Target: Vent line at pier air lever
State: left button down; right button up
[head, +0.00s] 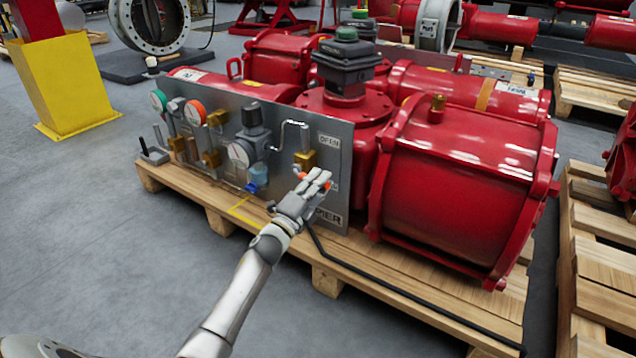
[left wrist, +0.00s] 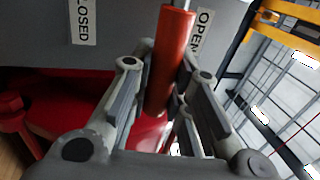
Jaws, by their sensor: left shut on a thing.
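My left gripper (head: 316,181) is at the right part of this panel, just below a brass valve body (head: 304,160). It is shut on an orange-red lever handle (left wrist: 170,60), which lies between its fingers in the left wrist view. The "CLOSED" label (left wrist: 83,22) is left of the handle and the "OPEN" label (left wrist: 200,32) is right of it. In the head view the fingers hide most of the handle. My right gripper is not in view.
Gauges (head: 240,153), a regulator (head: 255,120) and other brass valves (head: 212,158) crowd the panel's left half. The actuator rests on a wooden pallet (head: 400,285), with a black hose (head: 400,300) along it. A yellow-based post (head: 65,85) stands far left. Grey floor at left is clear.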

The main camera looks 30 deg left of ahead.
pick_arm(q)
jog(key=shift+f+m, duration=0.25)
jog(key=shift+m, duration=0.05)
jog(key=c, duration=1.3)
grip_release()
jog(key=shift+c, duration=0.2)
jog(key=v, duration=1.2)
jog(key=shift+r, duration=0.1)
